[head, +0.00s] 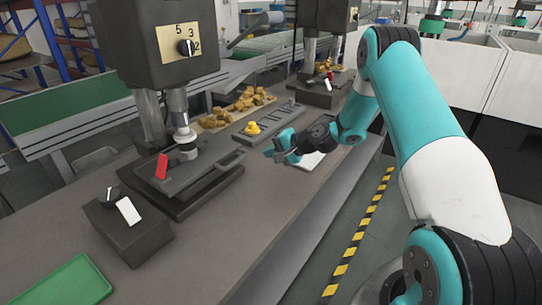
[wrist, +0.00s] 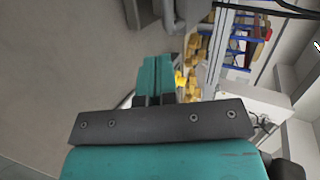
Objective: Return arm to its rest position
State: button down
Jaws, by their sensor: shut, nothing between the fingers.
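My gripper (head: 277,153) is at the end of the teal and white arm (head: 418,110), which reaches in from the right of the head view and bends down over the bench. The gripper hangs over the middle of the bench top, pointing left, close to a white flat item (head: 309,161) that it partly hides. In the wrist view the teal fingers (wrist: 153,80) lie together, shut and empty. Beyond them a small yellow piece (wrist: 180,80) shows; it also sits on a dark fixture in the head view (head: 252,128).
A grey machine (head: 160,40) with a dial stands over a dark plate (head: 190,172) with a red handle (head: 162,166). A control box (head: 128,222) and green tray (head: 66,285) are nearer. A similar machine (head: 325,50) and brown pieces (head: 248,99) lie beyond.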

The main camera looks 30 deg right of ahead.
jog(key=b+v, duration=0.2)
jog(key=v, duration=0.6)
jog(key=s+a+r+n+g, duration=0.3)
jog(key=s+a+r+n, duration=0.1)
jog(key=a, duration=0.5)
jog(key=s+a+r+n+g, duration=0.3)
jog(key=s+a+r+n, duration=0.15)
jog(key=a, duration=0.55)
jog(key=s+a+r+n+g+h, duration=0.1)
jog(key=s+a+n, duration=0.3)
jog(key=s, duration=0.7)
jog(key=s+a+r+n+g+h, duration=0.2)
jog(key=s+a+r+n+g, duration=0.1)
jog(key=s, duration=0.9)
jog(key=a+r+n, duration=0.1)
jog(key=n, duration=0.1)
jog(key=shift+s+n+p, duration=0.15)
jog(key=shift+n+p, duration=0.15)
jog(key=shift+n, duration=0.05)
jog(key=shift+a+r, duration=0.15)
